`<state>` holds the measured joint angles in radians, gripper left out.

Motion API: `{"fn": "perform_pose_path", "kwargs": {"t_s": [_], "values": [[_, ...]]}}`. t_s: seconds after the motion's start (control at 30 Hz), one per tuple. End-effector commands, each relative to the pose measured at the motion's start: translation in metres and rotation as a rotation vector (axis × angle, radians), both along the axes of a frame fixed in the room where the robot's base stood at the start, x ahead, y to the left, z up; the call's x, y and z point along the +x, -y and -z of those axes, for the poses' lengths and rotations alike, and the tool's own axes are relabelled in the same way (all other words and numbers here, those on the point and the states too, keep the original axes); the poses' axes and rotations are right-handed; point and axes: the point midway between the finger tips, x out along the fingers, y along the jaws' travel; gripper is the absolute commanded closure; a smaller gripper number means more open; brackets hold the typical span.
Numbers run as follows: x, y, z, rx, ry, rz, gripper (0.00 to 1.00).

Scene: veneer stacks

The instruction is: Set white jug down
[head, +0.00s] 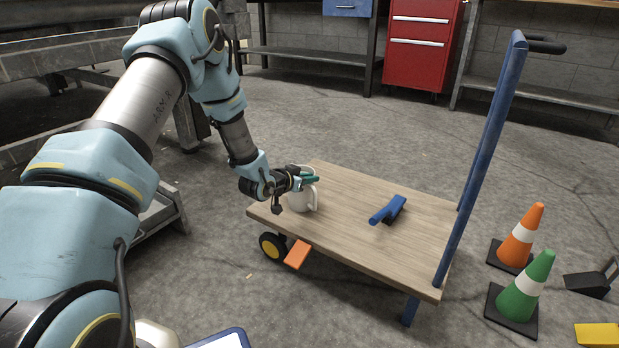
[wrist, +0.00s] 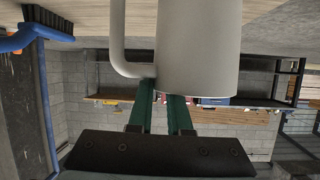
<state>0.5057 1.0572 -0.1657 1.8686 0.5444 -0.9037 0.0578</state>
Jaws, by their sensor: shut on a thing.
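The white jug (head: 299,201) is upright at the left end of the wooden trolley deck (head: 340,235), its handle on the right. My gripper (head: 309,179) is shut on the jug near its rim, with green fingers. In the wrist view, which looks upside down, the jug (wrist: 200,45) fills the top middle with its handle on the left. The green fingers (wrist: 168,98) reach the jug's rim there. The jug's base is cut off in the wrist view, and I cannot tell whether it touches the deck or hangs just above it.
A blue-handled brush (head: 388,210) lies on the deck right of the jug. The trolley's blue push handle (head: 481,160) rises at the right end. Orange (head: 521,238) and green (head: 525,287) cones stand on the floor beyond. Deck around the brush is clear.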

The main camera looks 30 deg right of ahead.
Motion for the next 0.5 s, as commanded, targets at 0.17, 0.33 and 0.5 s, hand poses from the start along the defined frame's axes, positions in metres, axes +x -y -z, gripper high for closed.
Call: {"fn": "perform_pose_path", "kwargs": {"t_s": [0.17, 0.33, 0.5], "values": [[0.0, -0.0001, 0.0006, 0.0, 0.0, 0.0, 0.65], [0.0, -0.0001, 0.0006, 0.0, 0.0, 0.0, 0.52], [0.0, -0.0001, 0.0003, 0.0, 0.0, 0.0, 0.52]]}}
